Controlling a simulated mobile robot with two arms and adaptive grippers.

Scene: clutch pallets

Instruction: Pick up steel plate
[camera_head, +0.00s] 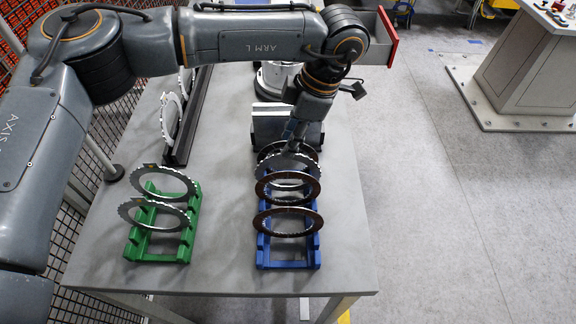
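A blue rack (289,265) on the table holds a row of upright, tilted rings. The two nearest are dark brown friction rings (289,235). Behind them stands a silver toothed steel plate (304,162), with another dark ring behind it. My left gripper (292,148) reaches down from above to the steel plate's upper edge. I cannot tell whether its fingers are open or closed on the plate. A green rack (138,246) to the left holds two silver steel plates (155,214). My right gripper does not show.
The grey table (225,272) has free room between the racks. A dark rail stand (187,125) with silver rings stands behind the green rack. A grey block (266,124) stands behind the blue rack. Wire fencing (112,118) runs along the left.

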